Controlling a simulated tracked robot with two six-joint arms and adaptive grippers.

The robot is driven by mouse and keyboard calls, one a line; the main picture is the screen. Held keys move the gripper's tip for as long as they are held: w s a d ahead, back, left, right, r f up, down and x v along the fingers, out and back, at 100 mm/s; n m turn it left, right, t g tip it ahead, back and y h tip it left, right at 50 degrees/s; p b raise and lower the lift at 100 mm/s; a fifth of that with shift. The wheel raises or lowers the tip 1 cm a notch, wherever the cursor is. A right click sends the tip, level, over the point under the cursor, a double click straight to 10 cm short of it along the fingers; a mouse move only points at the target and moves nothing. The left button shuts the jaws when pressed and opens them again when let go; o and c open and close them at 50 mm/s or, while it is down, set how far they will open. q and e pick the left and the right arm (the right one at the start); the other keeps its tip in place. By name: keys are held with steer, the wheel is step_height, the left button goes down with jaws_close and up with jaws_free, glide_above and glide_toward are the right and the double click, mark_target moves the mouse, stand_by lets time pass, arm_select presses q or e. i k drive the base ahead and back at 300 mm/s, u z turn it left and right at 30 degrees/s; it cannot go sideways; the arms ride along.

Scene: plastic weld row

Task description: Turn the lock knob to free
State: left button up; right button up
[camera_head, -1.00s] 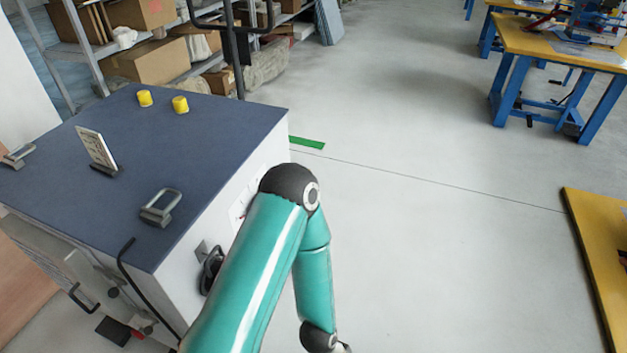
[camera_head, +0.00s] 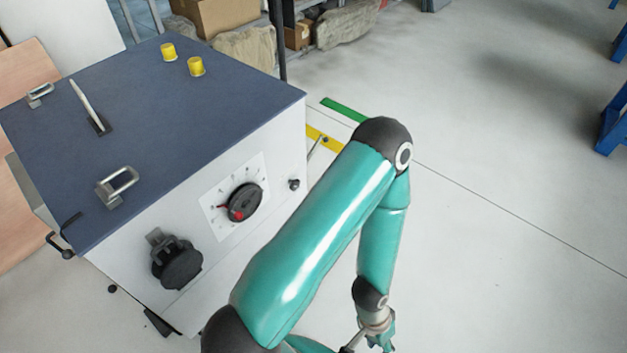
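A grey-white cabinet with a dark blue top (camera_head: 190,120) stands on the left. Its front face carries a round black dial knob with a red mark (camera_head: 244,203) on a white scale plate. A small black knob (camera_head: 293,184) sits to the right of the plate. A bulky black fitting (camera_head: 178,265) sits lower left of it. I cannot tell for sure which is the lock knob. My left gripper (camera_head: 375,338) hangs low, right of the cabinet and apart from it. The bottom edge cuts it off, so its opening is unclear. My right gripper is out of view.
Two yellow caps (camera_head: 195,66) and metal handles (camera_head: 117,187) stand on the cabinet top. Green (camera_head: 343,109) and yellow (camera_head: 323,137) strips lie behind it. Boxes (camera_head: 205,15) are at the back.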

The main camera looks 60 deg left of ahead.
mark_target(294, 185)
steer(key=i, duration=0.25)
steer(key=u, duration=2.45)
steer(key=k, duration=0.45)
steer(key=u, duration=0.55)
